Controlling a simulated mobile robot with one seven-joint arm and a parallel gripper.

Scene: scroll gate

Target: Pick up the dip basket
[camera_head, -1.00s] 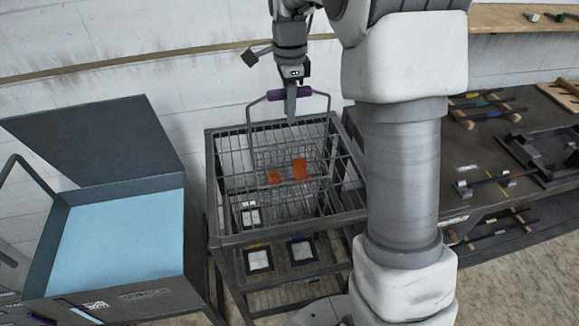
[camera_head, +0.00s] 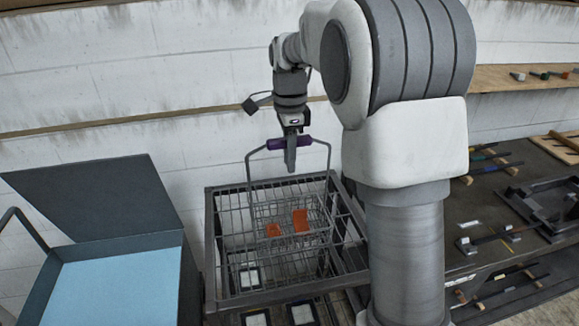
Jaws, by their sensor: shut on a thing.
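The dip basket is a wire-mesh basket (camera_head: 268,212) with a tall grey hoop handle and a purple grip (camera_head: 275,145). Two orange-red pieces (camera_head: 300,220) show inside its mesh. My gripper (camera_head: 291,158) is above it, shut on the purple grip, with a finger hanging down in front of it. The basket's lower part sits inside the dark square rack frame (camera_head: 212,260), seen through the rack's bars. Whether its bottom touches anything is hidden by the mesh.
An open grey tank with light blue liquid (camera_head: 120,285) and a raised lid (camera_head: 110,205) stands at the left. A dark workbench (camera_head: 480,220) with racks and tools is at the right, behind my arm. A wall with a ledge is close behind.

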